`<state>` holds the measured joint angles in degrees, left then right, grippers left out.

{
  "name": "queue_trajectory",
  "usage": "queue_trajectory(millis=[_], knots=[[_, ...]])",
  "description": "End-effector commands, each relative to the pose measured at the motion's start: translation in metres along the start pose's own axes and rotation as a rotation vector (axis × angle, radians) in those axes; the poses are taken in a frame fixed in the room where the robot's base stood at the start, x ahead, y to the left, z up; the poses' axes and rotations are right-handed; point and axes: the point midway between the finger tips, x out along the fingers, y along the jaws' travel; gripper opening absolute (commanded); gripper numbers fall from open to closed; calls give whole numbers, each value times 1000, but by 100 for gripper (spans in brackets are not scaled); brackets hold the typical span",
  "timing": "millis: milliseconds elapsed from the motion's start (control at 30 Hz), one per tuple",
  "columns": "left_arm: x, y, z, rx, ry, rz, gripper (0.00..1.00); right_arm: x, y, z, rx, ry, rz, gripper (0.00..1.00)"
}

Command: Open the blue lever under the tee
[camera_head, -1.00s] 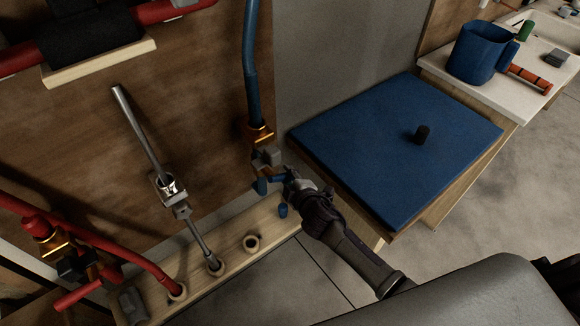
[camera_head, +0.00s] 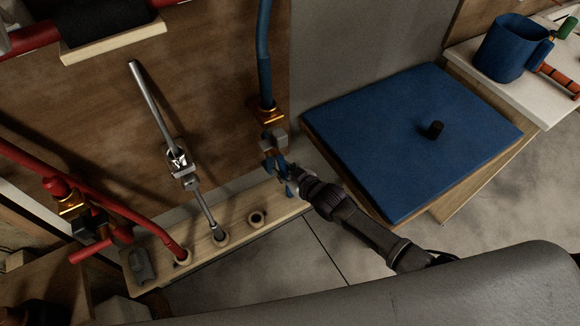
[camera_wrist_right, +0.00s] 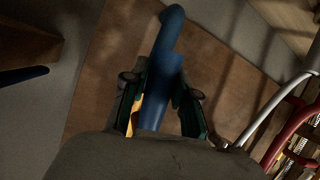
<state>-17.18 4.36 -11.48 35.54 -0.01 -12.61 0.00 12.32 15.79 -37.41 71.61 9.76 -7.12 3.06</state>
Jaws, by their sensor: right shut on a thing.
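The blue pipe (camera_head: 263,50) comes down the wooden panel to a brass fitting (camera_head: 268,113) and the grey tee (camera_head: 272,138) under it. The blue lever (camera_head: 269,166) is just below the tee, partly hidden by my right gripper. My right gripper (camera_head: 289,174) reaches in from the lower right and is shut at the lever. In the right wrist view, its two fingers (camera_wrist_right: 160,108) stand on either side of a blue part (camera_wrist_right: 163,85), with an orange-yellow part between them. Exactly where the fingers touch the lever is hidden. My left gripper is not in view.
A wooden ledge (camera_head: 240,238) with pipe holes runs below. A grey metal pipe (camera_head: 152,105) and red pipes (camera_head: 150,240) stand to the left. A blue mug (camera_head: 503,48) stands behind.

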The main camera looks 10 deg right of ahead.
Motion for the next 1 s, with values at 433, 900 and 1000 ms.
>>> queue_trajectory(millis=[433,900,1000], knots=[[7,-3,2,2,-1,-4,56,2,-9,0,143,28,-58,0],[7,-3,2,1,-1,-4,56,2,-11,-1,155,31,-63,30],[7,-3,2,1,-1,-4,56,2,-11,-1,154,31,-63,46]])
